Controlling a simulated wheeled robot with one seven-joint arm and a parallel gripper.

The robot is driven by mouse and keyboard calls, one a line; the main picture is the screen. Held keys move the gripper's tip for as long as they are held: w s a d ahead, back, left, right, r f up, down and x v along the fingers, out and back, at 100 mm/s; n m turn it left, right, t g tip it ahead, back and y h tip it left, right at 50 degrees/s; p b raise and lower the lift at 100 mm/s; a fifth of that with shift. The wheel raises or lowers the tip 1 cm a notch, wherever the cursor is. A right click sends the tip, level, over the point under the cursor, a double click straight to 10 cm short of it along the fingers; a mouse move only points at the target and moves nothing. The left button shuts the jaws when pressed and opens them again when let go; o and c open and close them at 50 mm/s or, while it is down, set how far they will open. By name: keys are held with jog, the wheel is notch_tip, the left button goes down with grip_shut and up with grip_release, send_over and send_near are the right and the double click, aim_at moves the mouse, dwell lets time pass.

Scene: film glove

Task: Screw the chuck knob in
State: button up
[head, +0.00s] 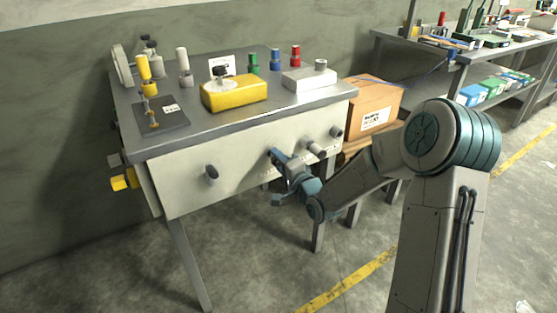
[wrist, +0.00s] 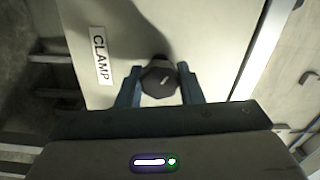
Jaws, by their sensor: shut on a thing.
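My gripper (head: 278,159) is at the front panel (head: 240,165) of the grey bench. In the wrist view its two blue fingers (wrist: 159,84) are closed on a dark faceted knob (wrist: 158,78) on the pale panel. The label (wrist: 102,60) beside this knob reads CLAMP. In the head view the gripper hides the knob. Other knobs stand on the front panel: a dark one (head: 211,173) to the left, a grey one (head: 317,149) and a dark one (head: 336,132) to the right. No label reading chuck can be made out.
On the bench top stand a yellow block (head: 236,94) with a black knob, a white box (head: 309,79), and green, blue and red pegs. A cardboard box (head: 371,108) is right of the bench. Open floor lies in front.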

jog(key=shift+s+f, duration=0.1)
jog(key=shift+f, duration=0.15)
jog(key=o, duration=0.8)
jog(key=shift+o, duration=0.8)
jog(key=shift+r, duration=0.2)
jog(key=p+v, duration=0.1)
jog(key=v, duration=1.2)
jog(key=shift+s+d+p, duration=0.3)
